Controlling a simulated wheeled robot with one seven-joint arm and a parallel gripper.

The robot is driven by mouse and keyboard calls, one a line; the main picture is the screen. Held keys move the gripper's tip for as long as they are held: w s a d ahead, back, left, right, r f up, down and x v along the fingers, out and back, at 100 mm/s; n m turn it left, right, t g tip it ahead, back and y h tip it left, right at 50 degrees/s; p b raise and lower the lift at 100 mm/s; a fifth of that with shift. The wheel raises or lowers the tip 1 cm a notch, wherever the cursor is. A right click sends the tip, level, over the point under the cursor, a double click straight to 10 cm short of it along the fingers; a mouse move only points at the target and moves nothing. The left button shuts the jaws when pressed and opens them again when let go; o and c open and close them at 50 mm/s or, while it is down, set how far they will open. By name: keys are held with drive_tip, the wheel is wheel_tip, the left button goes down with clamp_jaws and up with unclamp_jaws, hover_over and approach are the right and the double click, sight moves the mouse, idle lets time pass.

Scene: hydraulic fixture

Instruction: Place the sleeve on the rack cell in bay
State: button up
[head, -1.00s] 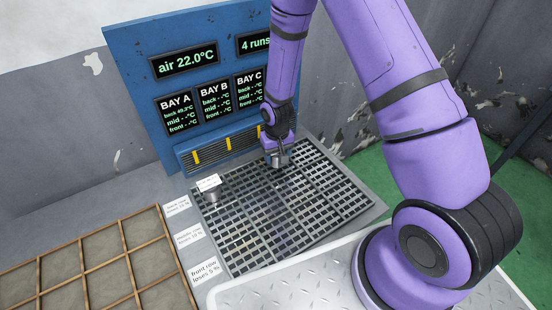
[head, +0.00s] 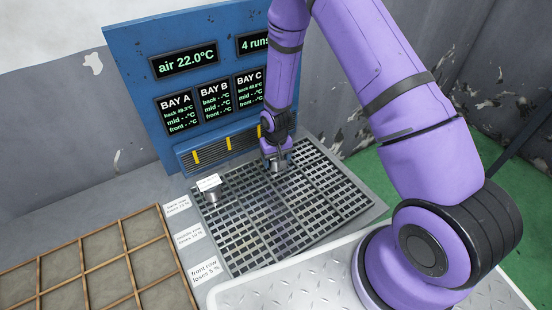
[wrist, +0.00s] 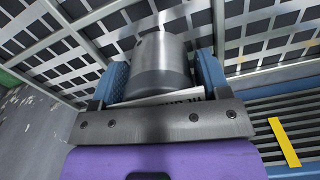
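A grey metal sleeve (wrist: 160,65) with a darker band sits between the blue fingers of my gripper (wrist: 163,85) in the wrist view. A white printed card shows beside it, partly covered by the gripper. In the head view my gripper (head: 277,163) is low over the back right of the grated rack (head: 290,212), in front of the Bay C panel (head: 250,88). The sleeve's lower end is at the grate there. A second sleeve (head: 212,195) with a white tag stands upright at the rack's back left, on the Bay A side.
A blue display board (head: 135,75) and a vent with yellow strips (head: 228,143) stand just behind the rack. A wooden divided tray (head: 128,262) lies at the left. White row labels (head: 189,236) line the rack's left edge. The rack's middle and front are clear.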

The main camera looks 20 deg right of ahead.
drive_tip(key=shift+o, duration=0.9)
wheel_tip(320, 180, up, 13)
drive_tip(key=s+d+r+t, duration=0.15)
drive_tip(key=s+r, duration=0.25)
drive_tip(key=r, duration=0.8)
drive_tip(key=s+d+r+t, duration=0.1)
drive_tip(key=s+d+r, duration=0.25)
drive_tip(key=r, duration=0.95)
drive_tip(key=s+d+r+t, duration=0.1)
drive_tip(key=s+r, duration=0.5)
drive_tip(key=s, duration=0.4)
drive_tip(key=s+d+r+t, duration=0.1)
drive_tip(key=s+r, duration=0.4)
drive_tip(key=s, duration=0.6)
drive_tip(key=shift+s+r+t, duration=0.25)
drive_tip(key=shift+r+t, duration=0.1)
drive_tip(key=shift+r, duration=0.05)
